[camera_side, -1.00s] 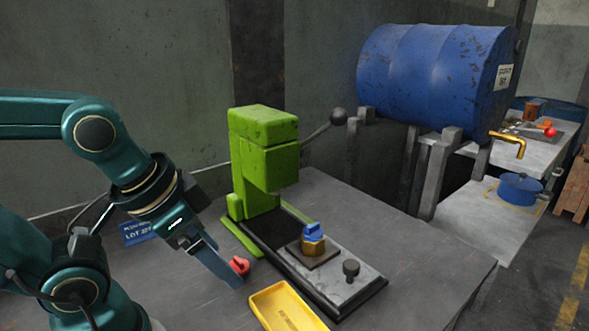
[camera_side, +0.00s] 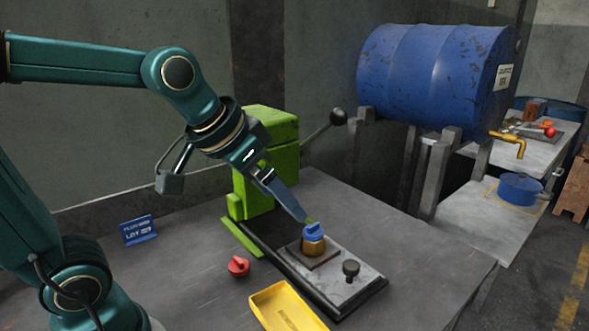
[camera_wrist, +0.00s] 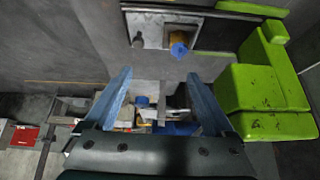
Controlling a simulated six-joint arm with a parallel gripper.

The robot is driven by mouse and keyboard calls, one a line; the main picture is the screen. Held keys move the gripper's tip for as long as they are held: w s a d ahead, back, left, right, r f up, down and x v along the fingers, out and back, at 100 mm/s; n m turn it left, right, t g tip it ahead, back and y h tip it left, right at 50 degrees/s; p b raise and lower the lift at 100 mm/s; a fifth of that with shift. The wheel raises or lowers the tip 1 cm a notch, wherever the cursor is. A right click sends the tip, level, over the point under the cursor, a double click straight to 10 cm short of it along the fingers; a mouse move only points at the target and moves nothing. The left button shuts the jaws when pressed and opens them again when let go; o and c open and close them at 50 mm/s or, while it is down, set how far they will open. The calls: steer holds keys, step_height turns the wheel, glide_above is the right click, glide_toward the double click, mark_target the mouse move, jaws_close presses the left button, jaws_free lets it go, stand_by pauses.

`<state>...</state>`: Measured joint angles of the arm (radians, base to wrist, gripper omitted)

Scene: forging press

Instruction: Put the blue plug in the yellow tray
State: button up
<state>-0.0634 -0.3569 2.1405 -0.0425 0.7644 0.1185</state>
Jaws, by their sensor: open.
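The blue plug (camera_side: 313,231) sits on top of a brass-coloured fitting (camera_side: 313,246) on the press bed. It also shows in the wrist view (camera_wrist: 179,50), beyond my fingertips. The yellow tray (camera_side: 268,300) lies on the table in front of the press, cut off by the bottom edge; its visible floor looks empty apart from lettering. My gripper (camera_side: 302,217) is up and to the left of the plug, tilted down toward it. In the wrist view its two fingers (camera_wrist: 158,75) are wide apart with nothing between them.
The green press (camera_side: 268,150) with its ball-ended lever (camera_side: 338,117) stands close behind my gripper. A red plug (camera_side: 238,266) lies on the table left of the bed. A dark knob (camera_side: 351,270) stands on the bed right of the fitting. A blue sign (camera_side: 139,230) stands at left.

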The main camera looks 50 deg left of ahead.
steer(key=w+a+f, duration=0.3)
steer(key=w, duration=0.4)
steer(key=n+g, duration=0.1)
steer(key=g, duration=0.1)
glide_above(311, 227)
steer(key=s, duration=0.2)
step_height(311, 227, down, 6)
steer(key=shift+r, duration=0.15)
steer(key=shift+x, duration=2.25)
steer(key=shift+c, duration=0.3)
jaws_close()
